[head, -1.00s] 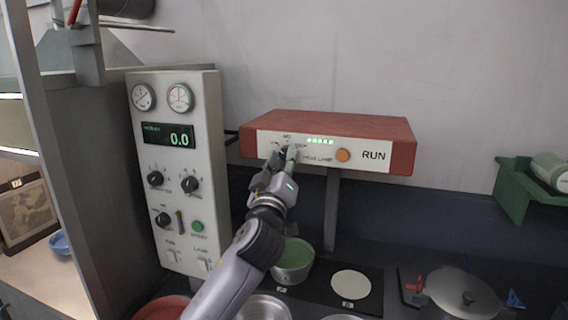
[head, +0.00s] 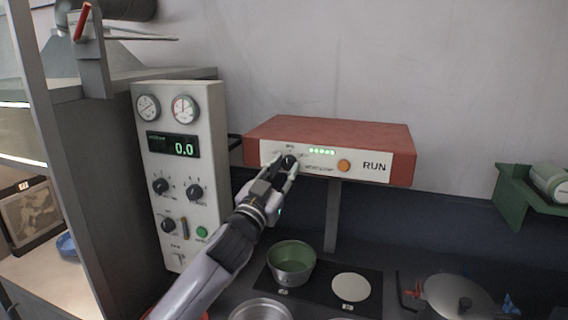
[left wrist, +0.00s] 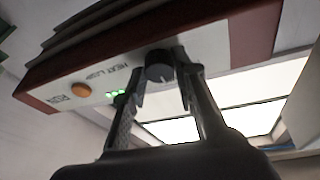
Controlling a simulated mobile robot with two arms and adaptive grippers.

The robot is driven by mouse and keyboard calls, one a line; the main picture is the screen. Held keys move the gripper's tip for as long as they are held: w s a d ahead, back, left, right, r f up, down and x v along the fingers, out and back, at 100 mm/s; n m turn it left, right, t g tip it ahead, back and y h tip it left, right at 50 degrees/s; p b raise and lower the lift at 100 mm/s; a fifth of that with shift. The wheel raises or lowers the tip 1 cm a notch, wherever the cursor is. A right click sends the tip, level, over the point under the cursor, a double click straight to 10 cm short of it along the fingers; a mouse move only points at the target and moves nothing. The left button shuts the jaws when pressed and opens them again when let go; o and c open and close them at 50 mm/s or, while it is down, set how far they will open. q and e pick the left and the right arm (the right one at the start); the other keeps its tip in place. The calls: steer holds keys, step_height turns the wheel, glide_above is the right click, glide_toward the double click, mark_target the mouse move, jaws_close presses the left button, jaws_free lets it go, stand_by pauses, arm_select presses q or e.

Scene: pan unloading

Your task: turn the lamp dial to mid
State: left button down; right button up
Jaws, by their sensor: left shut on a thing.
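In the left wrist view the round dial (left wrist: 158,65) lies between the fingertips. The dial's pointer and scale marks are too small or covered to read. A row of small green lights (head: 321,151) is lit, beside an orange button (head: 344,166) and the word RUN. My right gripper is out of view.
A control panel (head: 181,125) with gauges, knobs and a 0.0 display stands to the left. Below the lamp are a green-lined pot (head: 291,262) and a pale disc (head: 351,287) on a dark hob. A lidded pan (head: 459,297) is at lower right.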

arm_select(q)
steer(key=shift+m, duration=0.7)
steer(key=c, duration=1.3)
jaws_free()
steer(key=v, duration=1.2)
steer(key=shift+a, duration=0.2)
